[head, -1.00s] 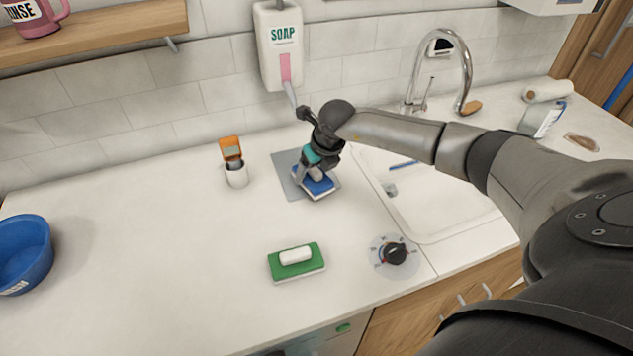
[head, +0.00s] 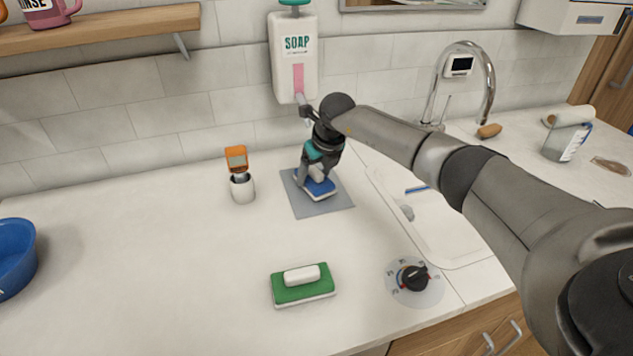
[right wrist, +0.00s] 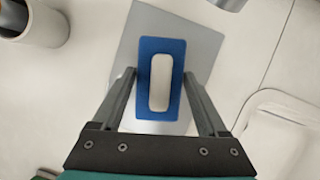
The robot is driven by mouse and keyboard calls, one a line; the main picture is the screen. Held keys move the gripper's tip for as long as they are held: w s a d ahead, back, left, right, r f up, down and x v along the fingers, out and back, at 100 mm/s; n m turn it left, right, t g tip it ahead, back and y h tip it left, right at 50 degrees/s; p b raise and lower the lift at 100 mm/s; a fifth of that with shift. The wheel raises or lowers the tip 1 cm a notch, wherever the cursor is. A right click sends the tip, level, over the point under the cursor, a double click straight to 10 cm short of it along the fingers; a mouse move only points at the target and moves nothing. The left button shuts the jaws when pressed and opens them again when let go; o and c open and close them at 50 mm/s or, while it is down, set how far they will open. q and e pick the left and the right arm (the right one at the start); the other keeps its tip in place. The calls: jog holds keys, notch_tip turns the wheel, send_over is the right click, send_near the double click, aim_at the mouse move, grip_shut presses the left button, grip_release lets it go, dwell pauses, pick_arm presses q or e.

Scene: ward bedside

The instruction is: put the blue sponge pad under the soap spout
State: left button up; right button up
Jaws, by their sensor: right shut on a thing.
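My right gripper (head: 313,181) is shut on the pad. In the right wrist view its fingers (right wrist: 160,76) lie along both sides of the pad (right wrist: 148,122). The white soap dispenser (head: 295,60) is on the wall behind the mat, its spout (head: 301,99) pointing down, partly hidden by my wrist. My left gripper is not in view.
A white cup (head: 242,190) with an orange-topped thing stands left of the mat. A green pad (head: 303,291) with a white bar lies in front. A dial (head: 415,279) and the sink (head: 440,225) are at right, a blue bowl (head: 15,255) at far left.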

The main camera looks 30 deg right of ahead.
dwell(0.3)
jog(key=o, duration=1.1)
jog(key=shift+p+v, duration=1.7)
jog(key=shift+p, duration=0.5)
jog(key=s+p, duration=0.1)
jog(key=s+a+p, duration=0.1)
jog(key=s+p, duration=0.1)
jog(key=s+r+p, duration=0.1)
jog(key=p, duration=0.1)
jog(key=shift+s+a+r, duration=0.1)
jog(key=shift+s+a, duration=0.05)
jog(key=shift+s, duration=0.05)
jog(key=p, duration=0.1)
jog(key=s+p, duration=0.2)
jog(key=shift+s+a+r, duration=0.2)
jog(key=shift+a+r, duration=0.1)
jog(key=shift+s+a+r+p, duration=0.1)
jog(key=shift+s+a+p, duration=0.05)
jog(key=shift+s+p, duration=0.3)
jog(key=shift+s+a+p, duration=0.15)
jog(key=shift+s+p, duration=0.2)
jog(key=shift+s, duration=0.25)
